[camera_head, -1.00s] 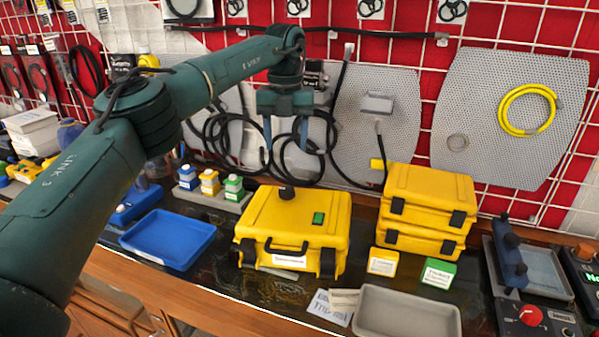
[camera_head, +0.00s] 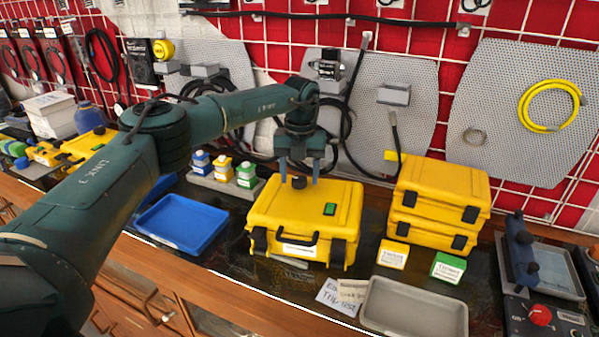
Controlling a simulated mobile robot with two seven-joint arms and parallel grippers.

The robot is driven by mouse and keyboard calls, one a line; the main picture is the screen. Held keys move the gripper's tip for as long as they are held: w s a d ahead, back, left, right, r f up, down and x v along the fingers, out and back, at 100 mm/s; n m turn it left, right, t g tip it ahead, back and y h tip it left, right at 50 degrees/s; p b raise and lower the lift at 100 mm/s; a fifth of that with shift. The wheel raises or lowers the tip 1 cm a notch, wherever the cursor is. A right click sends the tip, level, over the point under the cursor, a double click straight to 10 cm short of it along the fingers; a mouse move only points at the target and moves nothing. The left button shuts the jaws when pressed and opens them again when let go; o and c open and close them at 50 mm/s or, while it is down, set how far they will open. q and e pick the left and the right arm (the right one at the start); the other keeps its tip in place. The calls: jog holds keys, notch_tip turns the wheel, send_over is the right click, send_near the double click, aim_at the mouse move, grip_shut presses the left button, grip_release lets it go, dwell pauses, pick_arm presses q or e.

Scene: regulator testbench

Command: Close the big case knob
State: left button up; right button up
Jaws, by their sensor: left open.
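The big yellow case (camera_head: 305,222) lies shut on the dark bench, its black handle and latches facing the front. Its black knob (camera_head: 299,182) stands on the lid toward the back left, and a green square (camera_head: 330,209) sits to its right. My left gripper (camera_head: 299,178) comes down from above with its fingers pointing down. The fingers are open, one on each side of the knob in the picture. I cannot tell whether they touch it. My right gripper is not in view.
A blue tray (camera_head: 158,231) lies left of the case, with small bottles (camera_head: 223,167) behind it. Two stacked yellow cases (camera_head: 440,187) stand on the right. A grey tray (camera_head: 372,319) and paper notes (camera_head: 335,296) lie in front.

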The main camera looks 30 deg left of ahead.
pick_arm(q)
jog(key=shift+f, duration=0.3)
jog(key=c, duration=1)
